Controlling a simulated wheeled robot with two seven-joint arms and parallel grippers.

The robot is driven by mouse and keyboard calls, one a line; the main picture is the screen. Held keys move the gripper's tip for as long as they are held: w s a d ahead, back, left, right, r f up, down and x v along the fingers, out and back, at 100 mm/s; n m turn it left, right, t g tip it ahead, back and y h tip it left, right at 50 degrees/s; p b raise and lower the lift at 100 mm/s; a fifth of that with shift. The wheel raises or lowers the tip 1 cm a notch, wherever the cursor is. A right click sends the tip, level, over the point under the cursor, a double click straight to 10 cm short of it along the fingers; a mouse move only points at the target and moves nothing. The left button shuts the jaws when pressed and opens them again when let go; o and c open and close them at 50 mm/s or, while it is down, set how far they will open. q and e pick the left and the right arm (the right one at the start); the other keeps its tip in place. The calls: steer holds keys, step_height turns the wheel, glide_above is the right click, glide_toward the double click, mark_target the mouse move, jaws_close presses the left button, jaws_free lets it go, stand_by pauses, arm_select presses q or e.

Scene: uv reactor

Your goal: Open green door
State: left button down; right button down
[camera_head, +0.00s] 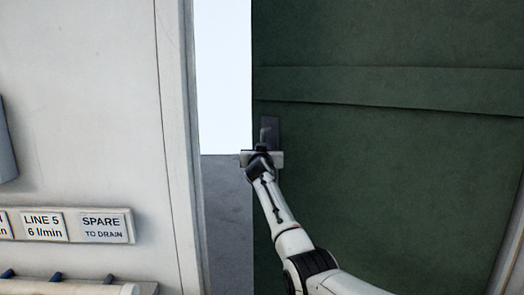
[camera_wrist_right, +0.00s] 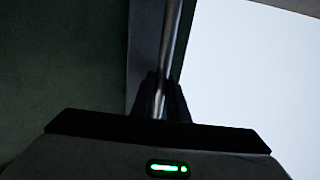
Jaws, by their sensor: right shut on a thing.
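The green door (camera_head: 390,180) fills the right half of the head view. It stands partly open, with a bright gap between its left edge and the frame. A grey handle plate (camera_head: 270,128) sits near that edge. My right gripper (camera_head: 262,150) is at the handle. In the right wrist view my right gripper (camera_wrist_right: 161,100) is shut on a metal handle bar (camera_wrist_right: 170,50), with the door (camera_wrist_right: 60,60) behind it on the left. The gripper hides part of the handle in the head view. My left gripper is not in view.
A pale wall (camera_head: 80,100) and door frame (camera_head: 187,150) stand to the left. Signs (camera_head: 102,226) and pipes (camera_head: 75,287) are low on that wall. Through the gap I see grey floor (camera_head: 228,220) and a bright white area (camera_head: 225,80).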

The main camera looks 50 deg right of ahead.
steer(key=c, duration=1.7)
jaws_free()
steer(key=shift+c, duration=0.2)
steer(key=v, duration=1)
steer(key=shift+a, duration=0.15)
